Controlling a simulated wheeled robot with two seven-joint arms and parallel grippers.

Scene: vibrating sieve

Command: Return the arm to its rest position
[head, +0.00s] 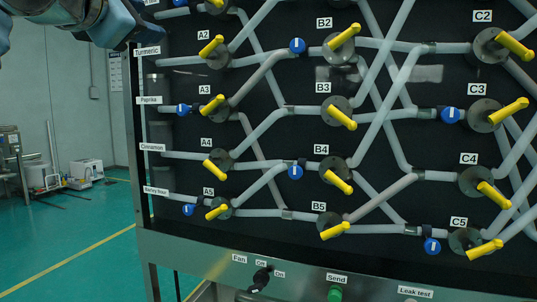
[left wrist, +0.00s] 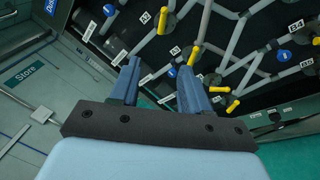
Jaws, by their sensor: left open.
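My left arm enters at the top left of the head view, where my blue left gripper (head: 122,24) is partly cut off by the frame edge, near the panel's left edge. The left wrist view shows the same left gripper (left wrist: 160,78) with its two blue fingers apart and nothing between them. The black pipe panel (head: 270,75) with yellow valve handles, such as the one at A5 (head: 217,211), lies beyond the fingers. I cannot tell how far the fingertips are from the panel. My right gripper is in neither view.
Grey pipes cross the panel. Below is a metal ledge with a Fan knob (head: 261,279) and a green Send button (head: 335,293). Green floor (head: 70,235) is free to the left. White equipment (head: 86,169) stands by the far wall.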

